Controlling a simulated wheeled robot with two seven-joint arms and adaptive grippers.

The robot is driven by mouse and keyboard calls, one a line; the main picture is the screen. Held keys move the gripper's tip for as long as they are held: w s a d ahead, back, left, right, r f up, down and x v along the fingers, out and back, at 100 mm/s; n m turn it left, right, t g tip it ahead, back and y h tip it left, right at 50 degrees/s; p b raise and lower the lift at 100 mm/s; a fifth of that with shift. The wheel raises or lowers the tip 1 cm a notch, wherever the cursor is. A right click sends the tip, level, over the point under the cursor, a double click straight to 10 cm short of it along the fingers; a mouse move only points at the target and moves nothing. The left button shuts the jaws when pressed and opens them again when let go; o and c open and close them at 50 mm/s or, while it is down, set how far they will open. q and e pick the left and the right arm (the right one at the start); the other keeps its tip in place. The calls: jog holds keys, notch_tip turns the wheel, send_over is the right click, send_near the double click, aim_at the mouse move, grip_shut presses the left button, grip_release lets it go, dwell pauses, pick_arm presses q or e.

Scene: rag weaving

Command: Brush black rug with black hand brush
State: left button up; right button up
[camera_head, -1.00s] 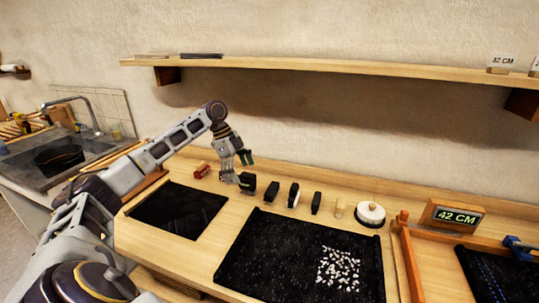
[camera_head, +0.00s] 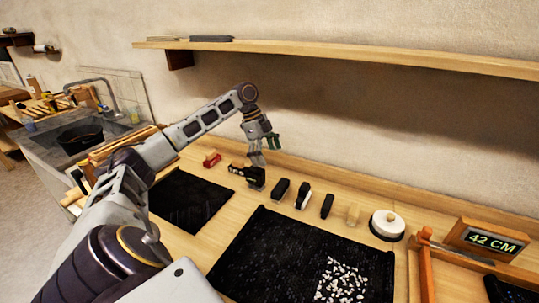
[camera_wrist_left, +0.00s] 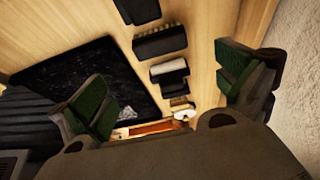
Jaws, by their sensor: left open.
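The black rug (camera_head: 275,245) lies flat on the wooden worktop, with white scraps (camera_head: 341,278) on its near right part. It also shows in the left wrist view (camera_wrist_left: 90,75). Several dark hand brushes stand in a row behind it, among them a black brush (camera_head: 281,189), one with a pale side (camera_head: 303,195) and another black one (camera_head: 327,205). My left gripper (camera_head: 264,163) is open and empty at the left end of this row. In the left wrist view black brushes (camera_wrist_left: 160,42) lie beyond its open fingers (camera_wrist_left: 165,95). My right gripper is out of view.
A smaller black mat (camera_head: 190,198) lies left of the rug. A red item (camera_head: 211,159), a small wooden block (camera_head: 352,214) and a round white-topped item (camera_head: 387,224) stand along the back. A wooden frame (camera_head: 425,270) and a "42 CM" display (camera_head: 488,240) are at right. A shelf (camera_head: 340,55) hangs above.

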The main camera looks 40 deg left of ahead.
aim_at(280, 185)
pick_arm(q)
jog(key=shift+f, duration=0.1)
jog(key=b+x, duration=0.1)
jog(key=x, duration=1)
jog(key=shift+f+b, duration=0.15)
jog(key=shift+b, duration=0.25)
jog(key=shift+x, duration=1.1)
jog(key=shift+f, duration=0.1)
jog(key=c, duration=0.7)
jog(key=o, duration=0.3)
jog(key=c, duration=0.4)
jog(key=shift+o, duration=0.2)
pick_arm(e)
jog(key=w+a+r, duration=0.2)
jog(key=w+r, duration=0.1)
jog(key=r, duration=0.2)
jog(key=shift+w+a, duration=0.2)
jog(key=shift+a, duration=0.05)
